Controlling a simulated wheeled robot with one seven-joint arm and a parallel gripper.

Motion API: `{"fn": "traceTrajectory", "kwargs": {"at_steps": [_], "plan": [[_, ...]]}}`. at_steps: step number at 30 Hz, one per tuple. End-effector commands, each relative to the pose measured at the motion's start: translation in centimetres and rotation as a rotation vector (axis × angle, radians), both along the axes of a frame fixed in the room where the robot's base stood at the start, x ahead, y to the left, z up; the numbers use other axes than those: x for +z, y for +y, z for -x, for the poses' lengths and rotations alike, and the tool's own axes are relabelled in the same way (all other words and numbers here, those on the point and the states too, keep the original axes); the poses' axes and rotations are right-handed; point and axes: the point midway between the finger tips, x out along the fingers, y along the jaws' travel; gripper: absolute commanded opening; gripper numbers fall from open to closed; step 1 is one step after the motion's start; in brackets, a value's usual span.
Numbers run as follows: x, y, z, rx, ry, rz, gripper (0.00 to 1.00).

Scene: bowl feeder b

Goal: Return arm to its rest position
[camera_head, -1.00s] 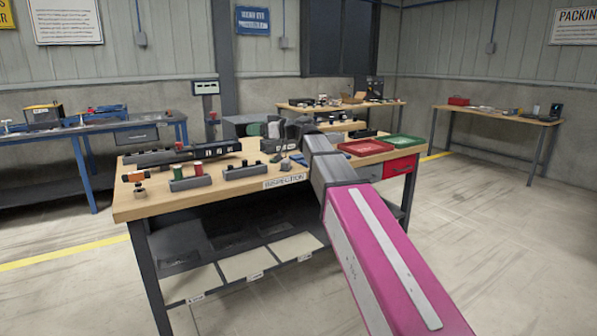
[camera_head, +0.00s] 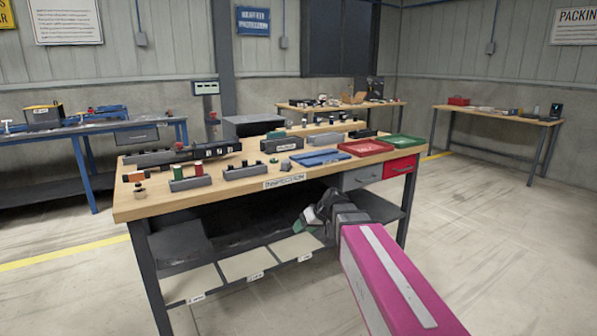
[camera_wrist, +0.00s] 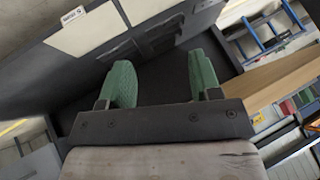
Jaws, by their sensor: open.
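My gripper (camera_head: 305,221) is in front of the inspection bench, below the level of its top, by the dark lower shelf. In the wrist view its two green fingers (camera_wrist: 161,82) stand wide apart with nothing between them. My magenta arm reaches in from the bottom right of the head view. The bench (camera_head: 300,179) has a wooden top, and its edge also shows at the right of the wrist view (camera_wrist: 285,76).
On the bench top are a red tray (camera_head: 366,148), a green tray (camera_head: 405,140), a blue tray (camera_head: 322,157) and several small fixtures. A blue bench (camera_head: 150,124) stands at the left, a wooden table (camera_head: 500,115) at the right. The floor at right is clear.

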Motion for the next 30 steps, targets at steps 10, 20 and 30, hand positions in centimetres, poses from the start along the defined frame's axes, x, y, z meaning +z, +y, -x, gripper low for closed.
{"fn": "traceTrajectory", "kwargs": {"at_steps": [10, 20, 30], "plan": [[-13.0, -11.3, 10.3, -0.328, 0.326, 0.354, 0.58], [-17.0, -16.5, 15.4, -0.496, 0.433, 0.534, 0.58], [-17.1, -16.7, 15.4, -0.502, 0.436, 0.540, 0.58]]}}
